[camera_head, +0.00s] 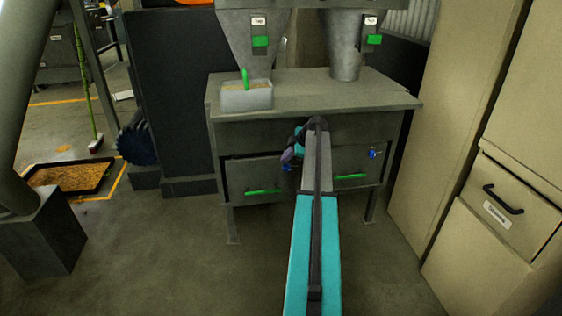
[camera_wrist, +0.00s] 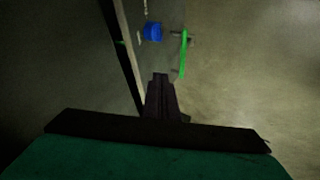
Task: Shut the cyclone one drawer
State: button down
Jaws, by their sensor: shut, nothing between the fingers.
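Two grey drawers with green handles sit under the metal table. The left drawer (camera_head: 240,178) has a long green handle (camera_head: 263,191) and a blue lock (camera_head: 287,167). The right drawer (camera_head: 343,162) has a similar handle (camera_head: 350,177). Labels above are too small to read, so I cannot tell which is cyclone one. My gripper (camera_head: 289,154) is shut and empty by the left drawer's upper right corner. In the wrist view my gripper (camera_wrist: 160,77) points at a drawer front (camera_wrist: 153,58) with a blue lock and green handle. I cannot tell whether it touches or how far the drawer stands out.
Two cyclone cones (camera_head: 253,40) stand above the table (camera_head: 310,95), with a grey bin (camera_head: 246,97) on top at left. Tan cabinets (camera_head: 455,110) close off the right side. A dark machine (camera_head: 170,90) stands at left. The floor in front is clear.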

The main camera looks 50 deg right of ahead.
jog(key=shift+v, duration=2.55)
